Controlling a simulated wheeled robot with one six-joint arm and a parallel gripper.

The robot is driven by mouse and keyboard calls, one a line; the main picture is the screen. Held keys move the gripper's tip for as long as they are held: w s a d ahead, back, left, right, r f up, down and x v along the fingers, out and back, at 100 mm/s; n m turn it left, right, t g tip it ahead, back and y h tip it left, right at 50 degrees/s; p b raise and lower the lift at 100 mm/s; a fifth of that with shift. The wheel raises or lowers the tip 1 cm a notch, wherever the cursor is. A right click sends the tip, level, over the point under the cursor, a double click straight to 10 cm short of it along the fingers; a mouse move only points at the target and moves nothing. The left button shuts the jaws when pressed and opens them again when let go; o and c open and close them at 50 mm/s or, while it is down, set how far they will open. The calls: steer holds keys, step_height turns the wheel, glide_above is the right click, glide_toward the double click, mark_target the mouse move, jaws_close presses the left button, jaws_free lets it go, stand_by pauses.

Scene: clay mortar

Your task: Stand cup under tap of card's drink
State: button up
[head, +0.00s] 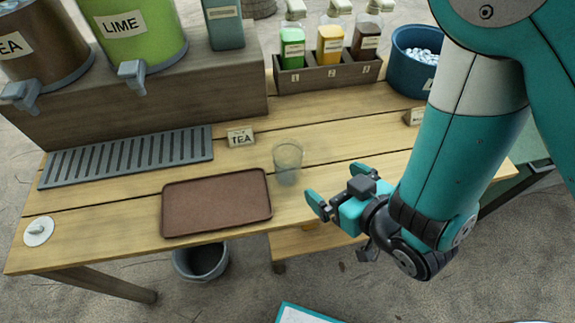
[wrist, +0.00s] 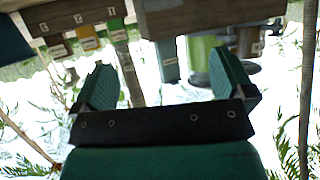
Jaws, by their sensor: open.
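A clear cup (head: 288,160) stands upright on the wooden table, behind the right end of the brown tray. A small card reading TEA (head: 241,137) stands just left of it. The brown dispenser labelled TEA (head: 45,45) is at the far left, with a grey tap (head: 20,95) above the slotted drip tray (head: 127,156). The green LIME dispenser (head: 130,30) with its tap (head: 132,73) is to its right. My gripper (head: 338,187) is open and empty, right of the cup and apart from it. Its two fingers show in the wrist view (wrist: 165,78); the cup cannot be made out there.
The brown tray (head: 215,203) lies empty at the front. A rack (head: 328,77) of several labelled bottles and a blue tub (head: 418,58) stand at the back right. A white disc (head: 38,231) lies at the left corner. A grey bucket (head: 201,260) is below the edge.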

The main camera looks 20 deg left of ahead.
steer(key=shift+y, duration=0.3)
steer(key=b+x, duration=0.1)
steer(key=b, duration=0.3)
steer(key=b+x, duration=0.2)
steer(key=b, duration=0.2)
steer(key=f+b+x, duration=0.1)
steer(key=b, duration=0.4)
steer(key=shift+s+a+f, duration=0.1)
steer(key=shift+s+a, duration=0.05)
steer(key=shift+a, duration=0.15)
steer(key=b, duration=0.3)
steer(key=shift+a, duration=0.1)
steer(key=p, duration=0.1)
glide_toward(280, 146)
steer(key=shift+p+x, duration=0.35)
steer(key=shift+x, duration=3.05)
steer(key=shift+c, duration=0.2)
steer(key=c, duration=1.2)
